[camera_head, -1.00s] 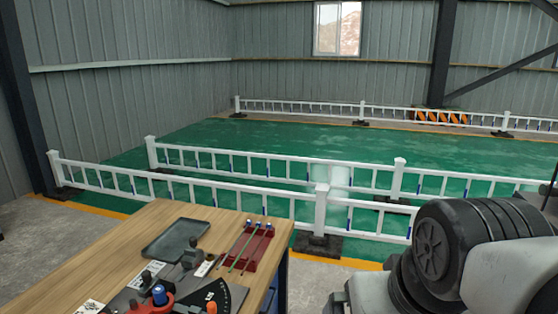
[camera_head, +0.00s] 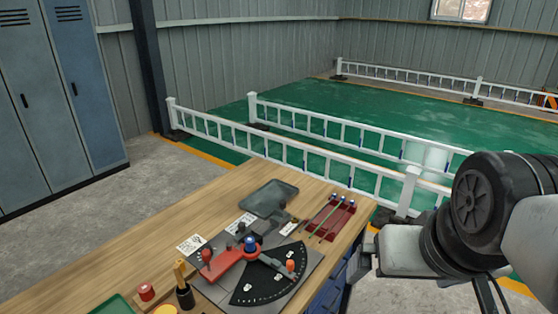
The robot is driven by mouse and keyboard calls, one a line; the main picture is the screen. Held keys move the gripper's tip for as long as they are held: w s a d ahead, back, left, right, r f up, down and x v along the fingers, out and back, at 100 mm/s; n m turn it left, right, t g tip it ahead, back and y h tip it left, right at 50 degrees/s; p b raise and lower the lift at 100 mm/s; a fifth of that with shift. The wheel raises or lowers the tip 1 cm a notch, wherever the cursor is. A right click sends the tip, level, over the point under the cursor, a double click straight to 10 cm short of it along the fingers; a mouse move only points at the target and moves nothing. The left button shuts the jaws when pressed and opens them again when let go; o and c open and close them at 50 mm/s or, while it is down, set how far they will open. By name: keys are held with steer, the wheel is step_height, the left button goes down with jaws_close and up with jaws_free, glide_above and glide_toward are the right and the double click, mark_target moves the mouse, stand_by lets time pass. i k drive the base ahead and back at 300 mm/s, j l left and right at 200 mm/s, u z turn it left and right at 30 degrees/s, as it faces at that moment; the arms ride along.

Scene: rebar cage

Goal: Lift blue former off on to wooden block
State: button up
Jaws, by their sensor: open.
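A blue round piece (camera_head: 250,243), which looks like the blue former, sits upright on the bending jig, by the red lever arm (camera_head: 226,264) and at the inner end of the black fan-shaped scale (camera_head: 272,280). At the bottom left a red round piece (camera_head: 146,291) and a cut-off yellow piece (camera_head: 166,310) stand on what may be the wooden block; its surface is hard to tell from the bench. My gripper (camera_head: 366,262) is at the right, beyond the bench's right edge, well apart from the blue former. Its fingers are small and unclear, and it holds nothing visible.
The wooden bench (camera_head: 130,262) also carries a grey tray (camera_head: 268,198), a red rack (camera_head: 330,222) with rods, a black holder (camera_head: 184,296) and a cut-off green tray (camera_head: 112,305). An orange knob (camera_head: 290,266) rises from the scale. White railings stand behind.

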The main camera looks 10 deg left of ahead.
mark_target(250, 242)
steer(key=u, duration=0.9)
steer(key=z, duration=1.3)
steer(key=l+u, duration=0.15)
steer(key=u, duration=0.3)
steer(key=k+l+u, duration=0.1)
steer(key=u, duration=0.35)
steer(key=k+l+u, duration=0.1)
steer(key=u, duration=0.35)
steer(key=i+l+u, duration=0.45)
steer(key=l+u, duration=0.25)
steer(key=i+l+u, duration=0.15)
steer(key=l+u, duration=0.2)
